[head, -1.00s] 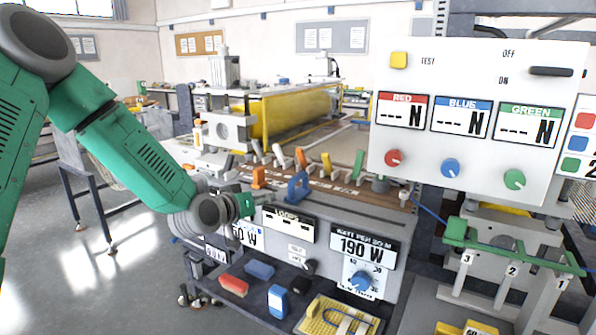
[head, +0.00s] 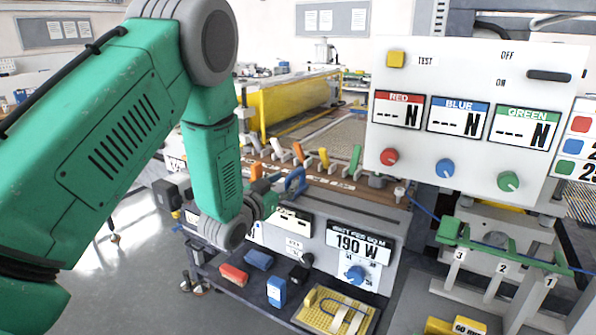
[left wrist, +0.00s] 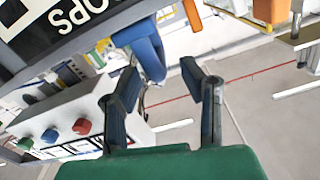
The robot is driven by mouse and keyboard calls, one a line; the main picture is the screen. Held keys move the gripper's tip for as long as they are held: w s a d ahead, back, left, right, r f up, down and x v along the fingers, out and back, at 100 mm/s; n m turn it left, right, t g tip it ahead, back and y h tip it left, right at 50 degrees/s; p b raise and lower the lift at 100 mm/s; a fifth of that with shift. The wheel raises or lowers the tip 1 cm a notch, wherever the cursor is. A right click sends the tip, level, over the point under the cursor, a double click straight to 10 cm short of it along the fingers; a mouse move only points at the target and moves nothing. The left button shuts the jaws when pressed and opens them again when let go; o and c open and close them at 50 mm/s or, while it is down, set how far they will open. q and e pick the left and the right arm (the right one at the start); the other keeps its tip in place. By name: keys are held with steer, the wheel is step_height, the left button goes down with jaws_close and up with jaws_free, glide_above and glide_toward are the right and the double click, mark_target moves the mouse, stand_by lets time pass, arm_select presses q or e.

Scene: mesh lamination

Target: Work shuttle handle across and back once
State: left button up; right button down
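A blue loop handle (head: 295,181), which looks like the shuttle handle, stands on the machine's front rail in the head view. It also shows in the left wrist view (left wrist: 148,52). My left gripper (head: 272,193) is just left of it in the head view. In the left wrist view my left gripper (left wrist: 163,85) is open, with its two dark fingers apart and nothing held. The blue handle appears just beyond the fingertips, closer to the left finger; I cannot tell whether it touches. My right gripper is not in view.
Several coloured levers (head: 324,157) stand behind the blue handle. A white control box (head: 470,70) with red, blue and green knobs rises at right. Below are a 190 W panel (head: 359,245), a shelf with red and blue blocks (head: 234,274), and a yellow board (head: 335,312).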

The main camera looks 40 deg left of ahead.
mark_target(299, 172)
arm_select(q)
steer(key=w, duration=0.6)
steer(key=shift+w+a+r+p, duration=0.1)
steer(key=shift+w+p, duration=0.2)
steer(key=shift+p, duration=0.05)
steer(key=c, duration=0.7)
jaws_close()
